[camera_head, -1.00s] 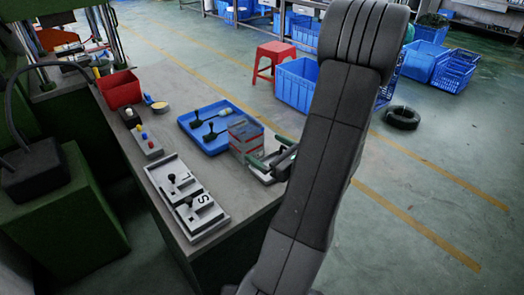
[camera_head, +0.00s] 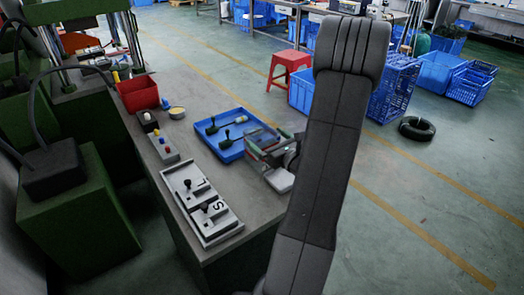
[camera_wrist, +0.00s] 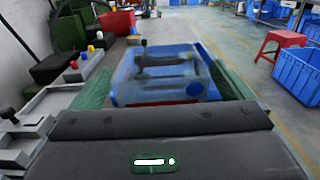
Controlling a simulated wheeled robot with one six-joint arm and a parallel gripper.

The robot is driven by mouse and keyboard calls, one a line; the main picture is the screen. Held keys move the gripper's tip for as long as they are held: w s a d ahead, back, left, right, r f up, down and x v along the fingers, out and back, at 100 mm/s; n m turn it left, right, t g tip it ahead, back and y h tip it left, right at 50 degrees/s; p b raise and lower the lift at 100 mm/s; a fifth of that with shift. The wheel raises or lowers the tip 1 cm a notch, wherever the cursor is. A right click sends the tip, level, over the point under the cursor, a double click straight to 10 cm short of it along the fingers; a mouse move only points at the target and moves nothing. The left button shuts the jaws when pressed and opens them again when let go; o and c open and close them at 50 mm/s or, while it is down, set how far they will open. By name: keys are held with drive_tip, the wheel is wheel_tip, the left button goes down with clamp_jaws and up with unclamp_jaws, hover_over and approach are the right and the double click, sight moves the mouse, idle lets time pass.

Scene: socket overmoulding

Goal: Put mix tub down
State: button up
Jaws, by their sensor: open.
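The mix tub (camera_wrist: 150,98) is a see-through box with bluish and red parts, in the middle of the wrist view. In the head view the tub (camera_head: 262,142) stands at the right edge of the blue tray, partly hidden by my gripper. My gripper (camera_wrist: 165,88) is open, with one green finger on each side of the tub. I cannot tell whether the fingers touch it. My arm hides part of the gripper in the head view. I cannot tell exactly what the tub's base rests on.
The blue tray (camera_head: 207,143) holds dark-handled parts. A grey fixture plate (camera_head: 178,183) lies at the bench's front. A small block with coloured knobs (camera_head: 163,147), a red bin (camera_head: 138,95) and a yellowish round dish (camera_head: 177,113) line the left side. Bare bench lies between fixture and tray.

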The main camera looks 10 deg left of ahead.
sight(254, 127)
drive_tip(key=x, duration=0.3)
drive_tip(key=shift+w+a+r, duration=0.15)
drive_tip(key=shift+w+a, duration=0.1)
drive_tip(key=c, duration=1.3)
